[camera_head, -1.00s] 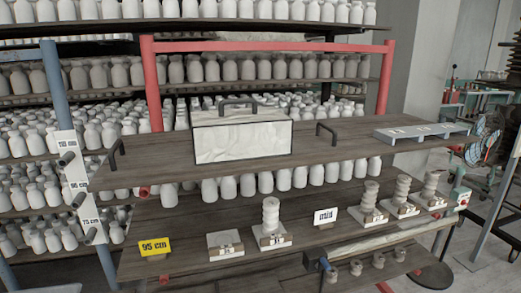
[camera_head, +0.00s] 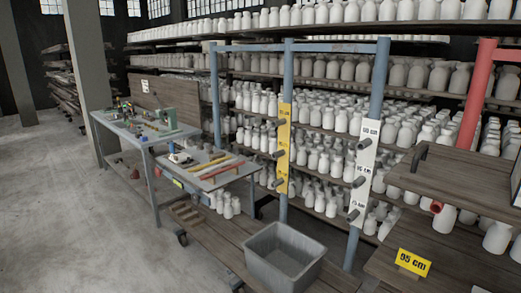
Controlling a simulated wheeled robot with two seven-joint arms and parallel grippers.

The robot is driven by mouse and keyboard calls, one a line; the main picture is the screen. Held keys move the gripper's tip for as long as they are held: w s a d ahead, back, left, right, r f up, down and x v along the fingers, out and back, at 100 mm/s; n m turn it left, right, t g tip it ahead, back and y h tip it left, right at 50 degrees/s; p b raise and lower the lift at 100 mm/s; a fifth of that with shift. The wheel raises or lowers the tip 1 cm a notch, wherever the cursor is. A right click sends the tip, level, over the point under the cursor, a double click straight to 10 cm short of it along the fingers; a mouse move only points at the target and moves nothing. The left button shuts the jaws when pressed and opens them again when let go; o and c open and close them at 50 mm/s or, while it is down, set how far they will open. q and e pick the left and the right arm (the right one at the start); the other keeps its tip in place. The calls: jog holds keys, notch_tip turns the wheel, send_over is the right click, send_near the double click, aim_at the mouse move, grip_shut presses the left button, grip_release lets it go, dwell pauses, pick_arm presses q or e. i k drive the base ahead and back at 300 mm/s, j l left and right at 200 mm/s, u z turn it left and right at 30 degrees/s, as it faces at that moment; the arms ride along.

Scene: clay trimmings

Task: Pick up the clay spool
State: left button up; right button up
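No clay spool shows in the present head view. Neither of my grippers is in view. A yellow sign reading "95 cm" (camera_head: 413,262) stands on the lower wooden shelf (camera_head: 385,270) at the bottom right. Part of the upper wooden board (camera_head: 460,178) with a dark handle shows at the right edge.
A grey bin (camera_head: 283,257) stands on a low wooden platform (camera_head: 205,235). A workbench (camera_head: 135,130) with small tools stands at left, beside a smaller table (camera_head: 212,172). Blue posts carry a yellow strip (camera_head: 283,150) and a white strip (camera_head: 363,170) with pegs. Floor (camera_head: 60,210) at left is clear.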

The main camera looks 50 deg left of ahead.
aim_at(209, 151)
jog(key=i+j+u, duration=0.1)
jog(key=j+u, duration=0.35)
jog(key=i+j+u, duration=0.15)
jog(key=j+u, duration=0.3)
jog(key=i+j+u, duration=0.2)
jog(key=j+u, duration=0.15)
jog(key=u, duration=0.15)
jog(key=i+j+u, duration=0.3)
jog(key=u, duration=0.15)
jog(key=i+j+u, duration=0.15)
jog(key=i+u, duration=0.15)
jog(key=u, duration=0.15)
jog(key=i+u, duration=0.3)
jog(key=u, duration=0.15)
jog(key=i+j, duration=0.1)
jog(key=i, duration=0.5)
jog(key=i+j+z, duration=0.15)
jog(key=i, duration=0.45)
jog(key=i+z, duration=0.45)
jog(key=i+j+z, duration=0.1)
jog(key=i+z, duration=0.35)
jog(key=i+j+z, duration=0.45)
jog(key=i+l, duration=0.1)
